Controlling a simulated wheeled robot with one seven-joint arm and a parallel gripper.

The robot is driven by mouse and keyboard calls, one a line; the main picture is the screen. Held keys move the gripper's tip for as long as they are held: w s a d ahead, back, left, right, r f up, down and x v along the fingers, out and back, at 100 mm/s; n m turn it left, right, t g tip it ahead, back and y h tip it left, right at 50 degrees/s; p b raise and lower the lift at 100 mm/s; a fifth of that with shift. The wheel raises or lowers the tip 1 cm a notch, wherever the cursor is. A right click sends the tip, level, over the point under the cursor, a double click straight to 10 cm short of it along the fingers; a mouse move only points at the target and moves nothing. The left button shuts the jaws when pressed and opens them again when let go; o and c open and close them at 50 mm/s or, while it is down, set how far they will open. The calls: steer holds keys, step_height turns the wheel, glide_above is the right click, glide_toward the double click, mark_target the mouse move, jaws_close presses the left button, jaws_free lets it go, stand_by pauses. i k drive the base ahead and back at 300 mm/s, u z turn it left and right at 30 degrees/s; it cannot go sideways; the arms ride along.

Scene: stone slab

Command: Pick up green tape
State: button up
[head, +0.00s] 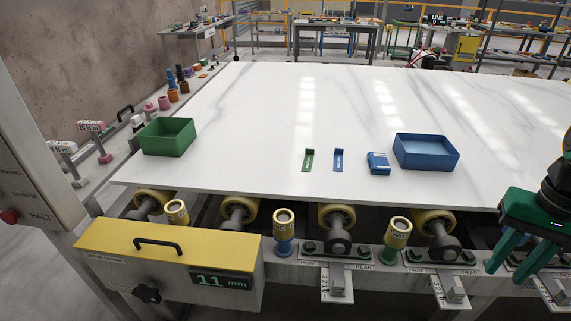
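A small green item (308,160), which I take for the green tape, lies on the white stone slab (240,110), left of centre near the front edge. It looks like a flat strip with a raised end and pale markings too small to read. My gripper (503,275) is at the lower right, past the slab's front edge and well away from the green item. Its two green fingers are spread apart and nothing shows between them.
A similar blue item (338,161) lies just right of the green one. Farther right are a small blue box (377,164) and a blue bin (426,152). A green bin (167,137) stands at the left. The slab behind is clear. Rollers and a yellow-topped control box (160,245) line the front.

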mark_target(306, 167)
steer(key=u, duration=1.15)
steer(key=k, duration=0.65)
steer(key=z, duration=0.8)
steer(key=i, duration=1)
